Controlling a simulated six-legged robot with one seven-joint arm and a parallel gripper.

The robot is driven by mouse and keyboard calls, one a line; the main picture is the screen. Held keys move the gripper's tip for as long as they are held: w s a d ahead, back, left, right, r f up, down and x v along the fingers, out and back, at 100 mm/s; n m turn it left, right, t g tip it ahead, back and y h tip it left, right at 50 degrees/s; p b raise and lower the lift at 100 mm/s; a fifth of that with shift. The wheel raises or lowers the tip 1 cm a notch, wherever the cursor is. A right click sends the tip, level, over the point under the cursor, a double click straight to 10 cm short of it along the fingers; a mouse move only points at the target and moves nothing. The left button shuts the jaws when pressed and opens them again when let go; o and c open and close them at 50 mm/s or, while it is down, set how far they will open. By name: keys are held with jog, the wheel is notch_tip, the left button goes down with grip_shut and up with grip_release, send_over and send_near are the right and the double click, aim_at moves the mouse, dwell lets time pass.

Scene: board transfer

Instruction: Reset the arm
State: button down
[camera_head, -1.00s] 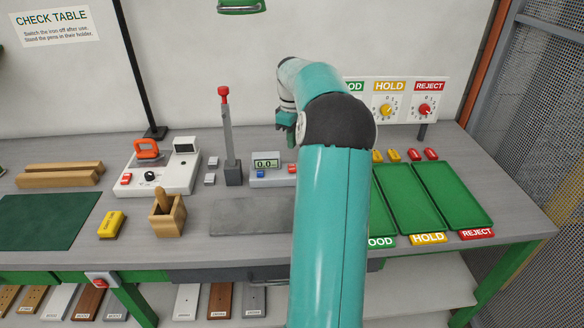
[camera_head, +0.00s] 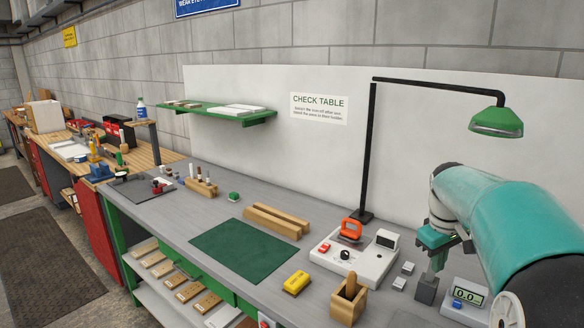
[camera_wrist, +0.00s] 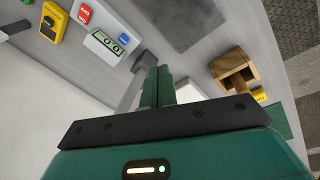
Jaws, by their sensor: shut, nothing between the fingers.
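My gripper (camera_head: 434,257) is at the right of the head view, at the end of my teal arm, over the back of the check table (camera_head: 190,228). It hangs fingers down near the grey block (camera_head: 427,289) of the lever post; whether they touch cannot be told. In the wrist view the two green fingers (camera_wrist: 158,86) are together with nothing between them. My arm hides the table's right part in the head view.
A white iron station (camera_head: 355,262) with an orange-handled iron, a wooden holder (camera_head: 348,303), a yellow block (camera_head: 296,283) and a digital meter (camera_head: 465,299) stand near the arm. A black lamp post (camera_head: 370,150) rises behind. The green mat (camera_head: 245,250) is bare.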

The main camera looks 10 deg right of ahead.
jog(key=s+a+r+t, duration=0.1)
jog(key=s+a, duration=0.3)
jog(key=a, duration=0.5)
jog(key=s+a+r+t, duration=0.1)
jog(key=s+a+r, duration=0.15)
jog(key=a, duration=0.65)
jog(key=s+a+f+m+t+y, duration=0.1)
jog(key=s+a+f, duration=0.4)
jog(key=s+a, duration=0.5)
jog(key=shift+s+m+t+y, duration=0.4)
jog(key=shift+s+m+t, duration=0.15)
jog(key=shift+t, duration=0.25)
jog(key=shift+f, duration=0.1)
